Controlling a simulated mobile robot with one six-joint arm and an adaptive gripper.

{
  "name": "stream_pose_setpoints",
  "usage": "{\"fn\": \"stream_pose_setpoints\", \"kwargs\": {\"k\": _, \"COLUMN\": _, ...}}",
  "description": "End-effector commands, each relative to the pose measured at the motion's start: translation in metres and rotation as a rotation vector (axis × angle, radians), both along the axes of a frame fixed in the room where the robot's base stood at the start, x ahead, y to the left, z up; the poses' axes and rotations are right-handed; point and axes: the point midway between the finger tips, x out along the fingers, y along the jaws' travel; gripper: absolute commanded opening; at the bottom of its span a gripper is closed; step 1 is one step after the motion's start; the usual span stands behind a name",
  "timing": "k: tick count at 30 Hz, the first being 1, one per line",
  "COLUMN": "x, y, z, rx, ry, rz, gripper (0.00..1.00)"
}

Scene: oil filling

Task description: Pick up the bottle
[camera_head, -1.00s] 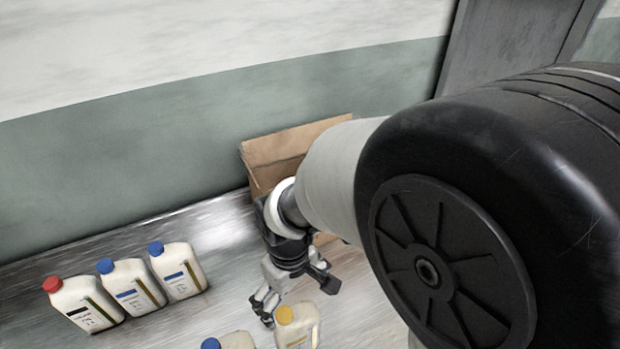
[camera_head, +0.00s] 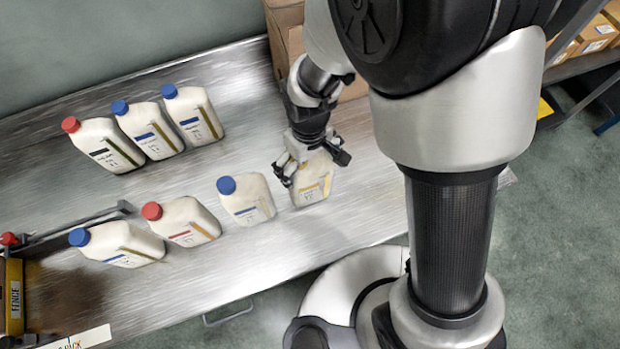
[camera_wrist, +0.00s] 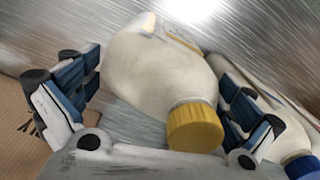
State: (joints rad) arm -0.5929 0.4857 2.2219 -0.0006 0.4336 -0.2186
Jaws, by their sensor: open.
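A cream bottle with a yellow label (camera_head: 313,188) stands at the right end of the front row on the metal table. In the head view my gripper (camera_head: 300,170) is over its top and hides its cap. In the wrist view the bottle's yellow cap (camera_wrist: 195,127) and cream body (camera_wrist: 155,75) lie between my two open fingers (camera_wrist: 160,100). A gap shows between the left finger and the bottle. The right finger is close beside the bottle; I cannot tell whether it touches.
A blue-capped bottle (camera_head: 246,200) stands just left of my gripper. More bottles with red and blue caps stand left and behind, such as a red-capped one (camera_head: 103,145). A cardboard box (camera_head: 284,35) is at the back. Bare table (camera_head: 330,225) lies in front.

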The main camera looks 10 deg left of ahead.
Motion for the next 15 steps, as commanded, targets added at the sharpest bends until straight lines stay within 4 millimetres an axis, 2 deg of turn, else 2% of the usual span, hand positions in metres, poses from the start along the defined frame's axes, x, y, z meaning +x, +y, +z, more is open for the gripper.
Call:
{"fn": "stream_pose_setpoints", "kwargs": {"k": 4, "x": 0.0001, "y": 0.0001, "z": 0.0012, "rx": 0.0, "ry": 0.0, "rz": 0.0, "gripper": 0.99}}
{"fn": "stream_pose_setpoints", "kwargs": {"k": 15, "x": 0.0, "y": -0.0001, "z": 0.0013, "rx": 0.0, "ry": 0.0, "rz": 0.0, "gripper": 0.75}}
